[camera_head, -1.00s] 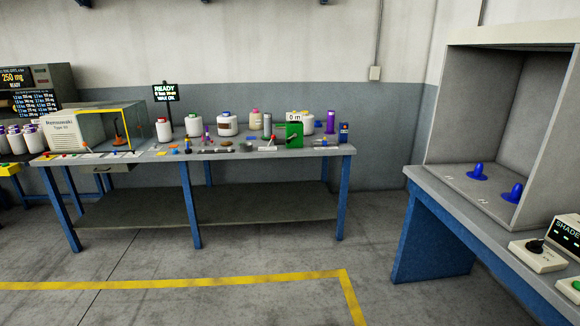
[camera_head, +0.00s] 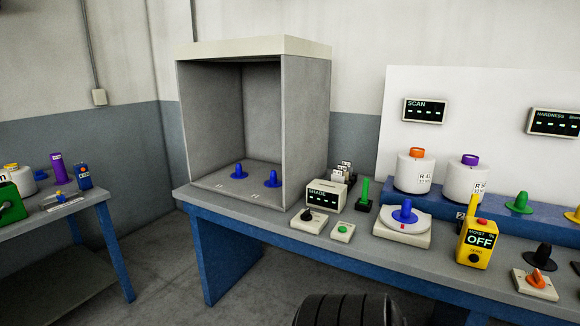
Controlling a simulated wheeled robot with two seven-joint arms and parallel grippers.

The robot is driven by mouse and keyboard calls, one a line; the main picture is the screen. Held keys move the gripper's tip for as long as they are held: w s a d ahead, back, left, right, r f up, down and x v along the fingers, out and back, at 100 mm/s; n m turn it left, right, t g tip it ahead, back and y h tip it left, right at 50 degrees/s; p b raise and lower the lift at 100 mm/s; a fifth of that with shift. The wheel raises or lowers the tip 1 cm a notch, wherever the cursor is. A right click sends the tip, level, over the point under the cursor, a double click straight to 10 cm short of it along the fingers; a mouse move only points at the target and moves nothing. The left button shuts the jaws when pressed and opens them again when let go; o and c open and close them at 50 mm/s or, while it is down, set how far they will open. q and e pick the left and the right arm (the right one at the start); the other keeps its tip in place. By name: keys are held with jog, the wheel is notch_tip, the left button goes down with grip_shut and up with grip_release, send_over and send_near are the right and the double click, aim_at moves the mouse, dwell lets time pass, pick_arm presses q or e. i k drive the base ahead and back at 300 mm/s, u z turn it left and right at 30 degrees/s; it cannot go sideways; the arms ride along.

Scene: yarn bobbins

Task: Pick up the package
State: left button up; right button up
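Two white yarn packages stand upright on a blue raised shelf at the right. One has an orange top (camera_head: 415,172) and the other has a purple top (camera_head: 466,178). Both carry printed labels. A further white package (camera_head: 20,180) is partly cut off at the left edge, on the left table. The frames do not show which one is the package meant. Neither of my grippers is in view.
A grey booth (camera_head: 255,125) with two blue cones stands on the right bench (camera_head: 270,215). A shade box (camera_head: 327,193), a white scale (camera_head: 402,228) with a blue cone and a yellow meter (camera_head: 477,243) stand along it. Grey floor lies between the tables.

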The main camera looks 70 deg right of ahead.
aim_at(414, 168)
jog(key=z, duration=3.95)
